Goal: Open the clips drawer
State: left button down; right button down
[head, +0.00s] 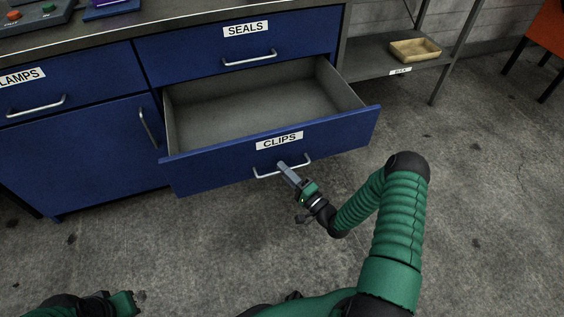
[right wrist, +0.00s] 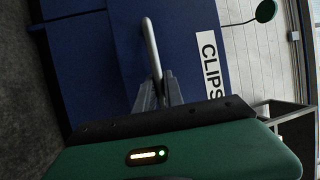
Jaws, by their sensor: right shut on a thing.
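The blue clips drawer (head: 340,136), labelled CLIPS, stands pulled well out of the cabinet, and its grey inside looks empty. Its silver bar handle (head: 264,174) is on the front face. My right gripper (head: 282,167) is shut on this handle near its middle. In the right wrist view the fingers (right wrist: 157,92) close around the handle (right wrist: 150,45), with the CLIPS label beside them. My left gripper shows only in part at the lower left of the head view, and its fingertips cannot be made out.
The SEALS drawer (head: 200,55) above and the LAMPS drawer (head: 70,78) at left are shut. A cupboard door (head: 80,150) below is shut. A shelf (head: 370,68) with a tan tray (head: 415,49) stands at right. The floor in front is clear.

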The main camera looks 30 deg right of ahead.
jog(key=shift+s+a+f, duration=0.2)
jog(key=shift+s+a, duration=0.05)
jog(key=shift+s, duration=0.3)
jog(key=c, duration=1.5)
grip_release()
jog(key=shift+w, duration=0.1)
jog(key=shift+o, duration=0.2)
jog(key=shift+d, duration=0.1)
jog(key=p+v, duration=0.4)
jog(key=v, duration=1.3)
